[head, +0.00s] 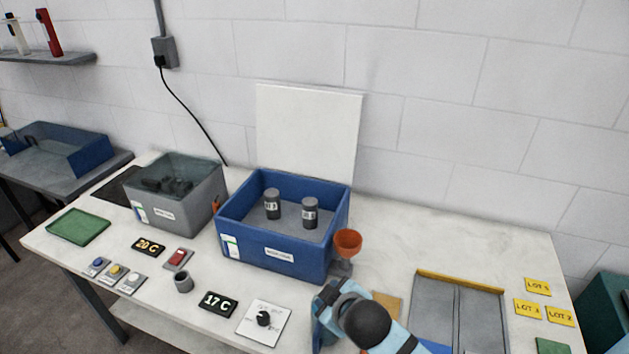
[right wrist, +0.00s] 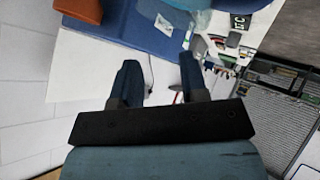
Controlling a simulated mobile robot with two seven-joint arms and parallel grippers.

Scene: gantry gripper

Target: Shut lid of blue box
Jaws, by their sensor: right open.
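The blue box (head: 277,258) stands on the table with its top open. Its white lid (head: 308,131) stands upright behind it, near the wall. My left gripper is not in view.
An orange funnel (head: 348,241) stands close to the box's right side. A grey bin (head: 177,197) is left of the box. Displays, buttons and a knob plate (head: 264,322) lie in front. A grey tray (head: 457,308) is at right.

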